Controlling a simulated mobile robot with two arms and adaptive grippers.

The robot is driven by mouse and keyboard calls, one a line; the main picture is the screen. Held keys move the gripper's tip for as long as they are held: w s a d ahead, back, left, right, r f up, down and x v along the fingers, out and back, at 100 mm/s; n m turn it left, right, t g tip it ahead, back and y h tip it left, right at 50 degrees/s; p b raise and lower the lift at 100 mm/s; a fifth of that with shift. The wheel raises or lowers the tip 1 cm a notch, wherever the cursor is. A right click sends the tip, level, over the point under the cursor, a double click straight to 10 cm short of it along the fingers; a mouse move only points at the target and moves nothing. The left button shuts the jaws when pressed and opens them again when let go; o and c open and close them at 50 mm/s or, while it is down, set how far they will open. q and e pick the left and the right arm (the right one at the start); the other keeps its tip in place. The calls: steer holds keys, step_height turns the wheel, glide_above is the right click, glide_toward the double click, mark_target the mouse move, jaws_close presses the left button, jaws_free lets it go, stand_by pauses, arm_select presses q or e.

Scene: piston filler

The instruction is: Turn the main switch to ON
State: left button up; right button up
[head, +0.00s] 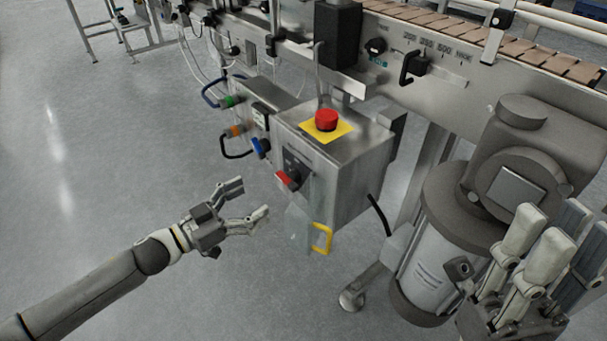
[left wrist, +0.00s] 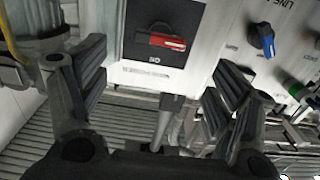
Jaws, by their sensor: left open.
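The main switch is a red rotary handle (head: 289,179) on a dark plate, on the front face of a steel control box (head: 345,165). In the left wrist view the red handle (left wrist: 167,42) lies roughly level across its black plate (left wrist: 190,15). My left gripper (head: 251,201) is open and empty, just left of and below the switch in the head view, fingers toward the box. In the left wrist view its fingers spread on both sides below the switch, apart from it. My right gripper (head: 545,240) is at the lower right; its finger gap is unclear.
A red emergency button (head: 326,119) on a yellow plate tops the box. Blue (head: 261,147), orange and green knobs are on the neighbouring box. A motor (head: 440,240) stands right. Floor at left is free.

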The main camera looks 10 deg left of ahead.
mark_target(284, 182)
arm_select(q)
steer(key=b+x, duration=0.2)
steer(key=x, duration=0.8)
steer(key=shift+w+d+b, duration=0.2)
steer(key=shift+b, duration=0.2)
steer(key=shift+c, duration=0.4)
steer(key=shift+r, duration=0.1)
steer(key=c, duration=0.9)
